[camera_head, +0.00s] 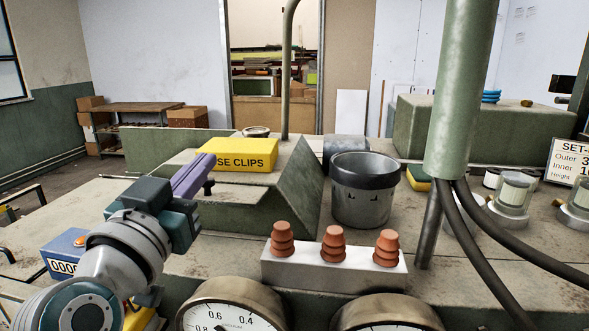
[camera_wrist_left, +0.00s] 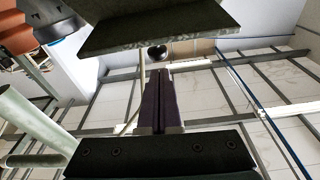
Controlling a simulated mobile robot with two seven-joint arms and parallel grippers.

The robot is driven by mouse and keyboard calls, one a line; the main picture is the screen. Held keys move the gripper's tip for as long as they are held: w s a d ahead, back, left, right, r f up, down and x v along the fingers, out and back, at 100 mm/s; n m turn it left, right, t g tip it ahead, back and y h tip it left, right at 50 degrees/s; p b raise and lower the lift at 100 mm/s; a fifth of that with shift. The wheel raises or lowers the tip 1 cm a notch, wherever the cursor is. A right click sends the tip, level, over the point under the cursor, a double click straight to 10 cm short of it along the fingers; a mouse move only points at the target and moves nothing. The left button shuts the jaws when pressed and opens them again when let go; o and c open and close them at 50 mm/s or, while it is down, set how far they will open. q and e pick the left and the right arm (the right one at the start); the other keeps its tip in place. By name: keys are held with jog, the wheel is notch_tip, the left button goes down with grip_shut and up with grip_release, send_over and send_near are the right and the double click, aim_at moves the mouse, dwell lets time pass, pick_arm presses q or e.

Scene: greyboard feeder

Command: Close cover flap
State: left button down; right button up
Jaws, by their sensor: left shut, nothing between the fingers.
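I cannot clearly make out which part is the cover flap. A green sloped machine housing (camera_head: 283,200) stands at mid-left in the head view, and a yellow box marked "SE CLIPS" (camera_head: 245,154) lies on it. My left gripper (camera_head: 210,162) has its purple fingers shut and empty. In the head view their tips overlap the left end of the yellow box; I cannot tell whether they touch it. The left wrist view shows the shut fingers (camera_wrist_left: 157,73) pointing at the lower edge of a dark greenish slab (camera_wrist_left: 155,27). My right gripper is not in view.
A grey bucket (camera_head: 364,195) stands right of the housing. In front, a pale block (camera_head: 334,274) carries several terracotta cones, above two round gauges (camera_head: 233,310). A thick green post (camera_head: 461,90) with black cables rises at right. A blue counter box (camera_head: 62,250) sits at left.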

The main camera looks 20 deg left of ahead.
aim_at(206, 202)
pick_arm(q)
jog(key=shift+s+f, duration=0.1)
jog(key=shift+f, duration=0.55)
jog(key=f+b, duration=0.1)
jog(key=b, duration=0.1)
jog(key=s+f+t+b, duration=0.1)
jog(key=b, duration=0.2)
jog(key=shift+d+f, duration=0.1)
jog(key=shift+f, duration=0.1)
jog(key=shift+s+f+b, duration=0.2)
jog(key=shift+f+b, duration=0.55)
jog(key=shift+f, duration=0.4)
jog(key=shift+f+t+b, duration=0.3)
jog(key=shift+f+b, duration=0.4)
jog(key=shift+f, duration=0.4)
jog(key=shift+w, duration=0.1)
jog(key=shift+f, duration=0.1)
